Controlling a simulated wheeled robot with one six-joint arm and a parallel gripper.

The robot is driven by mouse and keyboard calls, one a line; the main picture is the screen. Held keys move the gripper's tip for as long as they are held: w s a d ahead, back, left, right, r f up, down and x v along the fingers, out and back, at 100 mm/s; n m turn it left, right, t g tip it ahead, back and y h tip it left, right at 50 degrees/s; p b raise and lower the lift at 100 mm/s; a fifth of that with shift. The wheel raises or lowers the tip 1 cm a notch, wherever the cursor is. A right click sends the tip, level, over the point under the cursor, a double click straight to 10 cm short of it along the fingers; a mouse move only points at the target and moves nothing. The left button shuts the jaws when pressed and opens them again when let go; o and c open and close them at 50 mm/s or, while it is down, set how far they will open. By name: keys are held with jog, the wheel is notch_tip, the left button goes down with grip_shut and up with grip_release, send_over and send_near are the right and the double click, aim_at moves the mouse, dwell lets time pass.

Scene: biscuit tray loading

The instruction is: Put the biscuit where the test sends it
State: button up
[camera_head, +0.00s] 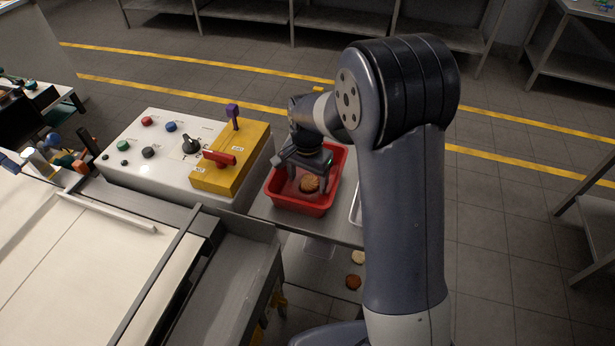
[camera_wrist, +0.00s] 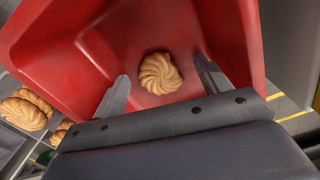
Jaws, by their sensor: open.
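A round, swirled golden-brown biscuit (camera_wrist: 160,73) lies inside a red tray (camera_wrist: 232,30). In the head view the biscuit (camera_head: 309,183) shows between the fingers of my gripper, with the red tray (camera_head: 303,206) around it. My gripper (camera_head: 306,182) is over the tray. In the wrist view my gripper (camera_wrist: 160,85) has its two fingers spread apart, one on each side of the biscuit, with gaps between fingers and biscuit. I cannot tell the exact height of the fingertips above the tray floor.
A white control panel (camera_head: 130,158) with buttons and a yellow box (camera_head: 232,176) with a red lever stand left of the tray. Other biscuits (camera_head: 354,282) lie in front of the tray. A pale tray edge (camera_head: 355,205) shows behind my arm. Grey floor lies beyond.

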aim_at(307, 182)
notch_tip(307, 182, up, 12)
jog(key=shift+r+b, duration=0.15)
jog(key=shift+b, duration=0.15)
dwell(0.4)
notch_tip(307, 182, down, 12)
jog(key=shift+r+p, duration=0.1)
jog(key=shift+p, duration=0.45)
jog(key=shift+r+b, duration=0.35)
jog(key=shift+r, duration=1.05)
